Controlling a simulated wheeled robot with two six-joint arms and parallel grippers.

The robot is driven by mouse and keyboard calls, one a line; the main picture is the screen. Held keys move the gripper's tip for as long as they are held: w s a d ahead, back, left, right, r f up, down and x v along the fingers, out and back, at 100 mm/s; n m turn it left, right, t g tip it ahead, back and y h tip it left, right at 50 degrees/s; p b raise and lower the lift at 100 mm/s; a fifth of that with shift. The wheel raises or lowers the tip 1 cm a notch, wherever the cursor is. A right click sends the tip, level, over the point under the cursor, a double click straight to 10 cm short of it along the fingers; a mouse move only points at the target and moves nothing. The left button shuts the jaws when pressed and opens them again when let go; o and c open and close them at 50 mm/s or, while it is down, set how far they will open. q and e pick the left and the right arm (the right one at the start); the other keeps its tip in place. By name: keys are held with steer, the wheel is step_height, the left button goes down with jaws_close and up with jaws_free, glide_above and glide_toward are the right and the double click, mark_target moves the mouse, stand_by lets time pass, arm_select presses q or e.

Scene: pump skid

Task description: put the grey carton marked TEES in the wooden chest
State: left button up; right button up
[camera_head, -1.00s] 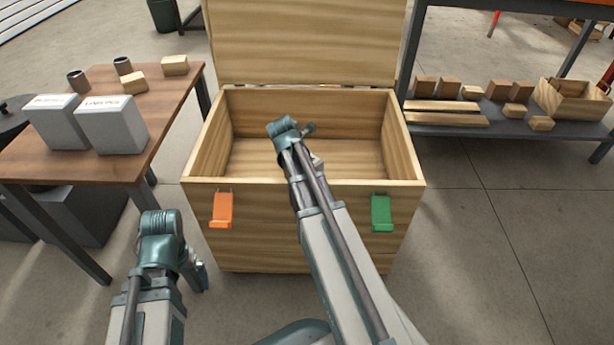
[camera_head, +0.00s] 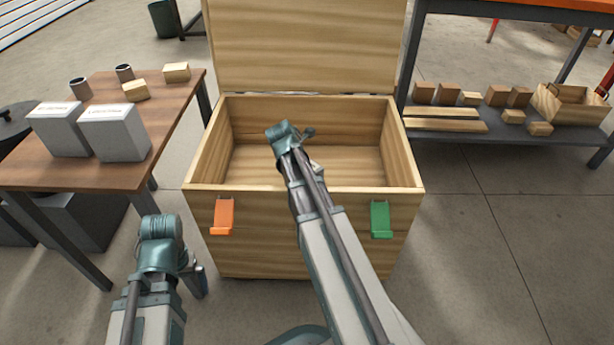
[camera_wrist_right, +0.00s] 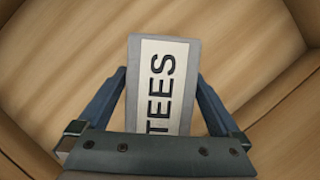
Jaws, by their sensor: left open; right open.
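The wooden chest (camera_head: 305,235) stands open, its lid raised at the back. My right arm reaches over its front wall into it. In the right wrist view the grey carton marked TEES (camera_wrist_right: 163,85) is inside the chest, label facing the camera. The open fingers of my right gripper (camera_wrist_right: 161,74) are on either side of it, their tips close to its sides; I cannot tell whether they touch. The carton is hidden behind my arm in the head view. My left gripper (camera_head: 196,281) is open and empty, low in front of the chest's left side.
A brown table (camera_head: 165,125) at left holds two grey-white cartons (camera_head: 115,133), two dark cups and two small wooden blocks. A shelf (camera_head: 455,145) at right holds several blocks, planks and a wooden crate (camera_head: 570,105). An orange latch (camera_head: 223,215) and green latch (camera_head: 381,219) are on the chest front.

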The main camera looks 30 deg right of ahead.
steer(key=p+v, duration=0.9)
steer(key=v, duration=0.2)
steer(key=shift+p, duration=0.35)
steer(key=shift+f, duration=0.1)
steer(key=b+x, duration=1.1)
steer(key=x, duration=0.1)
steer(key=shift+f+b, duration=0.1)
steer(key=shift+b, duration=0.2)
steer(key=shift+r, duration=0.2)
